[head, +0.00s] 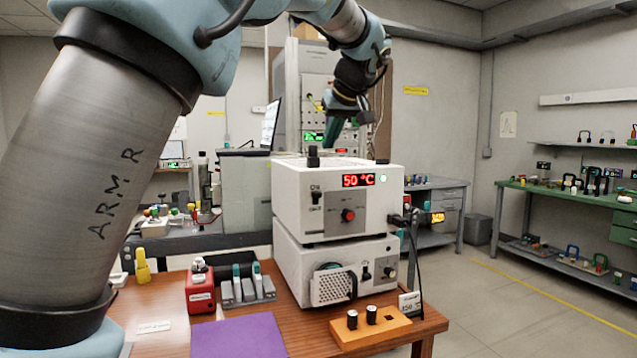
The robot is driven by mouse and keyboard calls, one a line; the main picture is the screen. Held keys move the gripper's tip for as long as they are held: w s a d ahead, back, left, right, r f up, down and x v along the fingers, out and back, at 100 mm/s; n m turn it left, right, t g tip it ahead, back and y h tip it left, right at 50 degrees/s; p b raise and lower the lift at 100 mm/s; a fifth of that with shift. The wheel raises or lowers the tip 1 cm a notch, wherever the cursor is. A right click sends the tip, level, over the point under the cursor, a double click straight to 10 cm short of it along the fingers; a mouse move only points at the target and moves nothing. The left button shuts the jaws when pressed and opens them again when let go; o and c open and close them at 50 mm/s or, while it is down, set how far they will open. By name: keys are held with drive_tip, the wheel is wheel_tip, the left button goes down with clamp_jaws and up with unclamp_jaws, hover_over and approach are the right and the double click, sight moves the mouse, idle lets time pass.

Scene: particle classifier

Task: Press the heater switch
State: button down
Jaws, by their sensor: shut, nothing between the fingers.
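A white box with a red "50 °C" display (358,180) sits on top of another white box on the wooden table. A black rocker switch (316,197) is at the left of its front face, with a dark red-centred knob (348,215) to the right. A small round light (383,178) glows beside the display. The lower white box (330,289) has its own small switch (366,273), a grille and a knob. My gripper (331,148) is shut and empty, pointing down above the top of the upper box. Whether it touches anything there is unclear.
An orange block with two black-topped vials (370,328) stands in front of the boxes. To the left are a grey rack (247,291), a red container (200,291) and a purple mat (238,336). A black cable (416,255) hangs at the right.

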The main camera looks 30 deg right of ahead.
drive_tip(key=shift+w+f, duration=0.1)
drive_tip(key=p, duration=0.3)
hover_over(318, 196)
drive_tip(key=f, duration=0.7)
drive_tip(key=shift+s+a, duration=0.1)
drive_tip(key=shift+s, duration=0.25)
wheel_tip(318, 196, down, 3)
drive_tip(key=shift+s+f, duration=0.15)
drive_tip(key=shift+f, duration=0.35)
wheel_tip(318, 196, down, 3)
drive_tip(key=b, duration=0.3)
drive_tip(key=shift+r, duration=0.1)
